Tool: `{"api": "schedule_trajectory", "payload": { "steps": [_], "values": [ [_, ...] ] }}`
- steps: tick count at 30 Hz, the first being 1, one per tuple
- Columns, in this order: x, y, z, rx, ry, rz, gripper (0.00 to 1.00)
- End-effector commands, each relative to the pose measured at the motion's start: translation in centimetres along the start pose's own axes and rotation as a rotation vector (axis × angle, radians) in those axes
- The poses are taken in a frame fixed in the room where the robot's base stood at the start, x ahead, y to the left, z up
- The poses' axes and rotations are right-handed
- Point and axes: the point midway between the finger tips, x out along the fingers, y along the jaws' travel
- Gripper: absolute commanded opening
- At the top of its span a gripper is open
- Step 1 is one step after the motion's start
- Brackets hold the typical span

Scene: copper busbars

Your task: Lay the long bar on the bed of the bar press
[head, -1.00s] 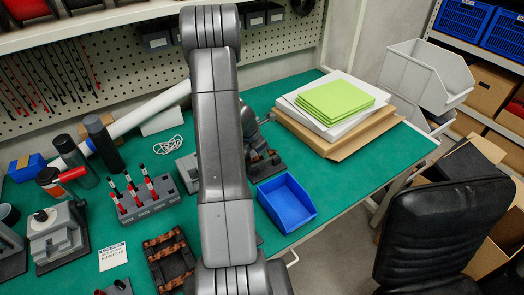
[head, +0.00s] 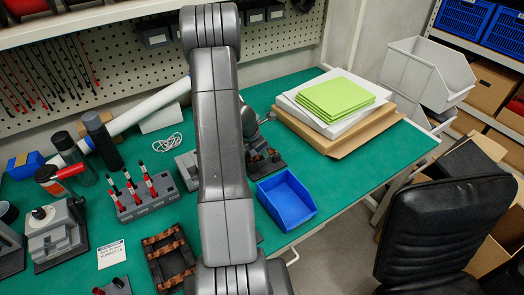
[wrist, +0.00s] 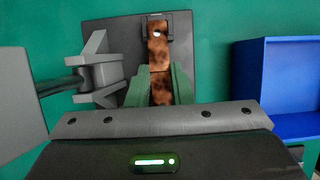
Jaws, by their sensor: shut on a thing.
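In the wrist view the green fingers of my gripper (wrist: 160,88) are shut on a copper bar (wrist: 158,47). The bar is mottled brown, with a hole near its far end, and points away from me. Its far part lies over a dark plate (wrist: 112,33), with its end at a small black block. I cannot tell whether it touches the plate. A grey clamp-like part (wrist: 98,72) on a rod stands left of the bar, and looks like part of the press.
A blue bin (head: 287,202) stands close to the right of the dark plate. A dark rack (head: 168,258) with copper bars, a grey holder (head: 147,197) with red-and-black tools and a grey device (head: 55,235) are left. Stacked green sheets (head: 335,97) lie at the back right.

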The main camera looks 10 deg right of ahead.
Motion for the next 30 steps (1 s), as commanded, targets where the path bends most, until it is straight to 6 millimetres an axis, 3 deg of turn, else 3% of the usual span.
{"api": "schedule_trajectory", "payload": {
  "steps": [30],
  "values": [
    [1.0, 0.0, -0.4, 0.000, 0.000, 0.000, 0.00]
  ]
}}
